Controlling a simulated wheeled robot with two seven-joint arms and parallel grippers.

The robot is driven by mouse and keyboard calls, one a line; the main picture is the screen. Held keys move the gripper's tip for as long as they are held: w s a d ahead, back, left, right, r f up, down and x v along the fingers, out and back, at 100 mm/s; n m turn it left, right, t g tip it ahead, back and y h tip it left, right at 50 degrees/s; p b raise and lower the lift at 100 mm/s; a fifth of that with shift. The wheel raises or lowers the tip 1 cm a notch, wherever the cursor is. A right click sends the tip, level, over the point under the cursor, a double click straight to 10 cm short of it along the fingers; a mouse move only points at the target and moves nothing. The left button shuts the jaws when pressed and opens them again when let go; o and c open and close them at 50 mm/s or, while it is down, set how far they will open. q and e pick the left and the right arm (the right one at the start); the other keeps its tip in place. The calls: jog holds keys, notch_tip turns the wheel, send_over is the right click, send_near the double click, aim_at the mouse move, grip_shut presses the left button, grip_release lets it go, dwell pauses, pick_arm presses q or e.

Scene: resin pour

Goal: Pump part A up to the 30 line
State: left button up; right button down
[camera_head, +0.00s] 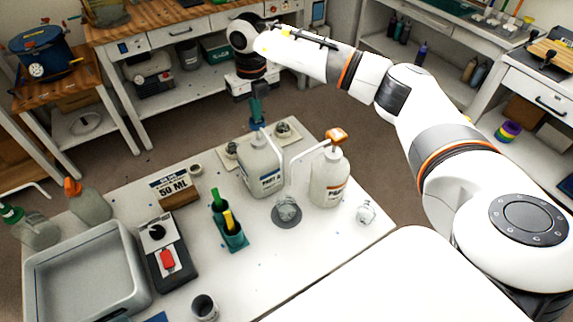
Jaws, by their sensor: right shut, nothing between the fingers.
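A white pump bottle with a blue label (264,167) stands at the far middle of the table; its label is too small to read surely. Its blue pump head (257,125) is on top. My right gripper (257,112) points down right over that pump head, fingers shut and empty; I cannot tell whether they touch it. A second pump bottle with an orange label and orange head (328,178) stands to the right. A clear cup (288,206) stands on a dark round disc between and in front of the bottles; its level is unreadable. My left gripper is out of view.
A sign reading 50 ML (170,184) stands left of the bottles. A teal holder with tools (233,236), a dark device with a red part (167,260) and a grey tray (85,228) lie nearer. Another small clear cup (366,212) stands right.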

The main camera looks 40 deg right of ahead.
jog(key=shift+f+b, duration=0.3)
jog(key=shift+f, duration=0.2)
jog(key=shift+r+p, duration=0.45)
jog(key=shift+r, duration=0.2)
jog(key=shift+r+p, duration=1.85)
jog(key=shift+r, duration=1.25)
jog(key=shift+f, duration=0.1)
